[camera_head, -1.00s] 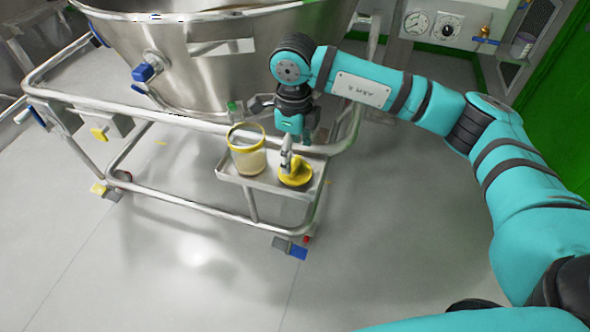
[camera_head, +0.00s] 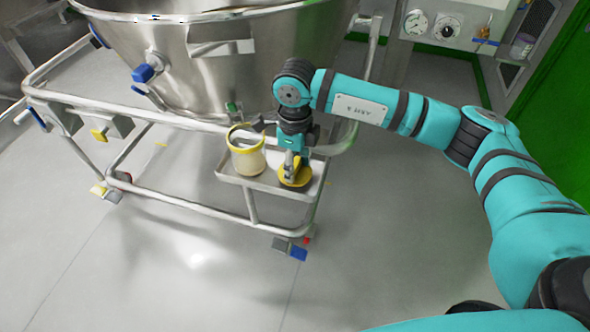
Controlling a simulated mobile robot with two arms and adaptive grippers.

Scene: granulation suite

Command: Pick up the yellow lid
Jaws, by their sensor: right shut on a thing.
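The yellow lid (camera_head: 296,180) is round and lies at the right end of a small metal tray (camera_head: 236,180) fixed to the cart. My right gripper (camera_head: 292,163) points down over the lid, and its fingers are shut on the lid's upper part. The fingers hide part of the lid. I cannot tell any gap between lid and tray. My left gripper does not show.
A clear container with a yellow rim (camera_head: 247,158) stands on the tray just left of the gripper. A large steel vessel (camera_head: 215,60) is behind, on a tubular cart frame (camera_head: 150,118). Blue valve handles (camera_head: 143,73) stick out. The floor in front is clear.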

